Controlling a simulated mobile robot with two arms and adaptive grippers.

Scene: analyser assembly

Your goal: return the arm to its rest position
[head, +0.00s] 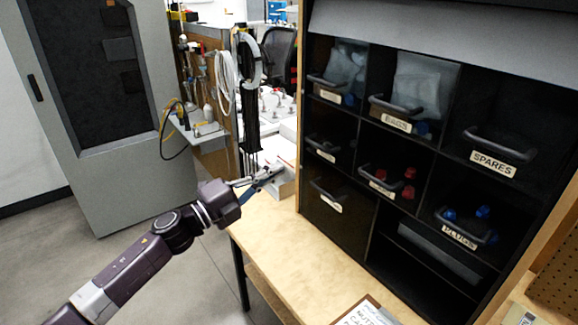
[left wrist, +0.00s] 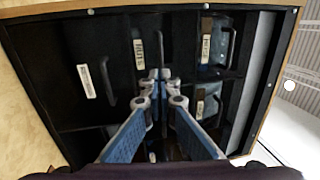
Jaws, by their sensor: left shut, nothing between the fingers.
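My left arm (head: 135,262) reaches in from the lower left in the head view. Its gripper (head: 272,174) is at the left edge of the black drawer cabinet (head: 372,225), above the wooden table. The fingers are shut and empty. In the left wrist view the gripper (left wrist: 160,76) points at the cabinet's drawer fronts, with its blue fingers together at the tips. Whether the fingertips touch the cabinet cannot be told. My right gripper is not in view.
Labelled drawers with handles fill the cabinet, among them the spares drawer (head: 492,158) and the plugs drawer (head: 462,228). A framed sign (head: 367,312) lies near the bottom. A grey locker (head: 118,170) stands at the left.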

